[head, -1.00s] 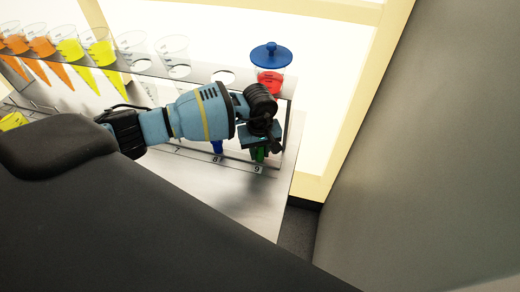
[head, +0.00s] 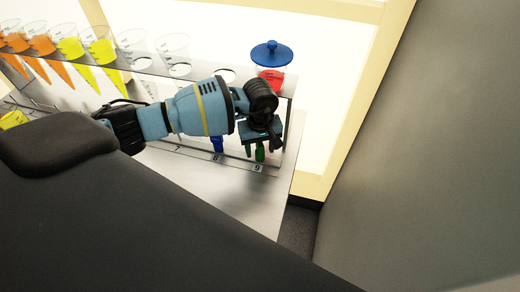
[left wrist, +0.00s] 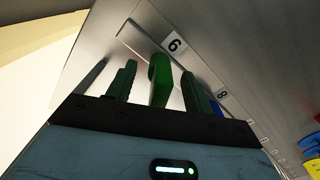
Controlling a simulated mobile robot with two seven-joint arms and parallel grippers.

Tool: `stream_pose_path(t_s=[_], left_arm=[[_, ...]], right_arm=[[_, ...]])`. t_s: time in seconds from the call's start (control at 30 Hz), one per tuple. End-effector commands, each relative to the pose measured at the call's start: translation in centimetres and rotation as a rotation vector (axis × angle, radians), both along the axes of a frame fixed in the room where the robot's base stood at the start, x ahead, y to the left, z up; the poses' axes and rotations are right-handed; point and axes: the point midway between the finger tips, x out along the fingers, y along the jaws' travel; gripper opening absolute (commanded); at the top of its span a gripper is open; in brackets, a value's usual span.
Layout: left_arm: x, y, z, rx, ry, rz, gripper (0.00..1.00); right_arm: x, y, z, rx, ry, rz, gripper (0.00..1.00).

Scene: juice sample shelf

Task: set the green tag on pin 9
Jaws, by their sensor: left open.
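The green tag (head: 260,153) is upright at the place labelled 9 (head: 257,168), near the right end of the shelf. Pin 9 itself cannot be made out. My left gripper (head: 262,140) is just above the tag in the head view and covers its top. In the left wrist view the green tag (left wrist: 160,80) stands between the two spread fingers of the left gripper (left wrist: 159,85), with a gap on each side. The gripper is open. My right gripper is not in view.
A blue tag (head: 217,144) is at place 8, left of the gripper. A blue-lidded cup of red juice (head: 271,74) stands behind the gripper. Clear, yellow and orange cones (head: 70,50) fill the rack to the left. A grey wall (head: 440,150) is at right.

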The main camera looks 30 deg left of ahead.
Motion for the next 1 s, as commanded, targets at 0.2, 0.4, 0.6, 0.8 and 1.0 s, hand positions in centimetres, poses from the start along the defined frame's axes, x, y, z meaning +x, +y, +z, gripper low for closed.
stream_pose_path(t_s=[0.2, 0.4, 0.6, 0.8, 1.0], left_arm=[[0.1, 0.1, 4.0, 0.001, -0.004, 0.0, 0.52], [0.0, 0.0, 6.0, 0.0, -0.001, 0.001, 0.52], [0.0, 0.0, 6.4, 0.0, 0.0, 0.001, 0.52], [0.0, 0.0, 6.4, 0.0, 0.0, 0.001, 0.52], [0.0, 0.0, 6.4, 0.0, 0.0, 0.001, 0.52]], right_arm=[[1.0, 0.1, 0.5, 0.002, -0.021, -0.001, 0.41], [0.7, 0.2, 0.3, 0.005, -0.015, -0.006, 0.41], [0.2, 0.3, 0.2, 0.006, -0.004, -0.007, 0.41], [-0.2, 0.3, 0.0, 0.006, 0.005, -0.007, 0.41], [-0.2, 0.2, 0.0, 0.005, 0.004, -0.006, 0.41]])
